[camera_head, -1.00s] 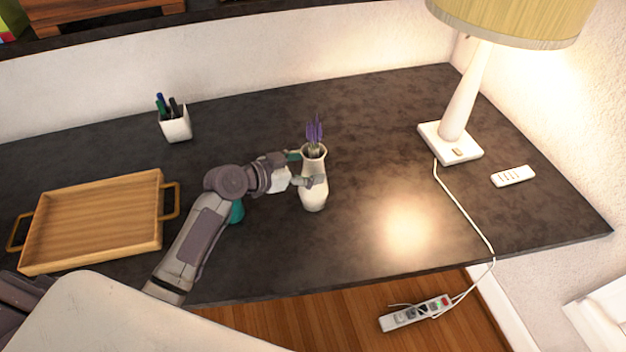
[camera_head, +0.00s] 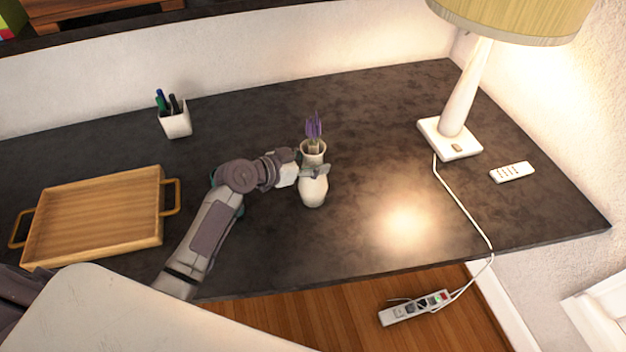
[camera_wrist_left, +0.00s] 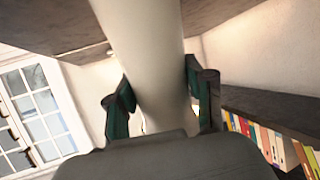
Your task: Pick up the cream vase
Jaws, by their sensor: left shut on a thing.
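The cream vase (camera_head: 314,189) is upright near the middle of the dark desk, with purple flowers (camera_head: 314,127) in its neck. My left gripper (camera_head: 312,171) is shut on the upper part of the vase, below its rim. In the left wrist view the pale vase (camera_wrist_left: 146,50) fills the space between the two green-padded fingers of my left gripper (camera_wrist_left: 157,97). Whether the vase's base touches the desk is hard to tell. My right gripper is not in view.
A wooden tray (camera_head: 95,257) is on the desk at left, and a white pen cup (camera_head: 176,124) is behind the arm. A lamp (camera_head: 462,100), its cord and a white remote (camera_head: 512,172) are at right. Bare desk (camera_head: 370,110) lies around the vase.

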